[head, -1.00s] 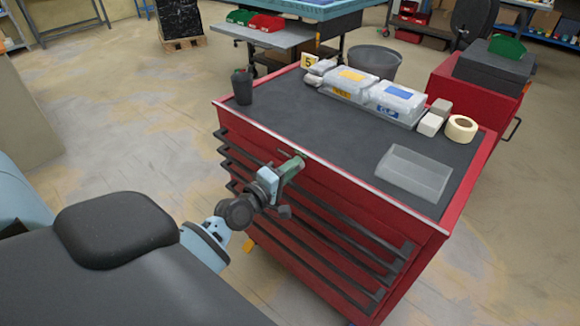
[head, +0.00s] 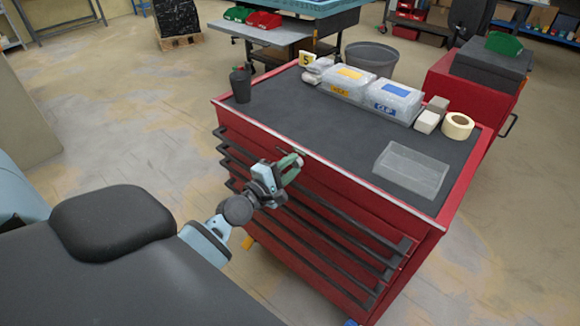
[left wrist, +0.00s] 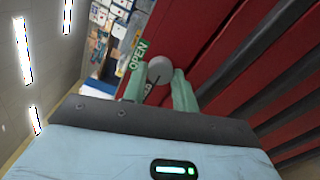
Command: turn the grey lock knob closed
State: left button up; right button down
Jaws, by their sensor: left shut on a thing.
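The grey lock knob (left wrist: 160,69) shows in the left wrist view as a round grey piece on the red cabinet front. It sits between the two green fingertips of my left gripper (left wrist: 157,80), which is shut on it. A green label reading OPEN (left wrist: 139,54) is beside the knob; a second label, partly hidden by the fingers, is below it. In the head view my left gripper (head: 290,168) is at the upper front of the red tool cabinet (head: 345,212), just under the top edge; the knob is hidden there. My right gripper is not in view.
The cabinet top (head: 310,130) holds a dark cup (head: 240,86), clear bins (head: 393,100), a tape roll (head: 457,125) and an empty clear tray (head: 411,170). Dark drawer handles (head: 330,234) stick out below my gripper. The floor left of the cabinet is clear.

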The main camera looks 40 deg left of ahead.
pick_arm(q)
jog(key=o, duration=1)
jog(key=shift+c, duration=0.2)
jog(key=shift+f, duration=0.1)
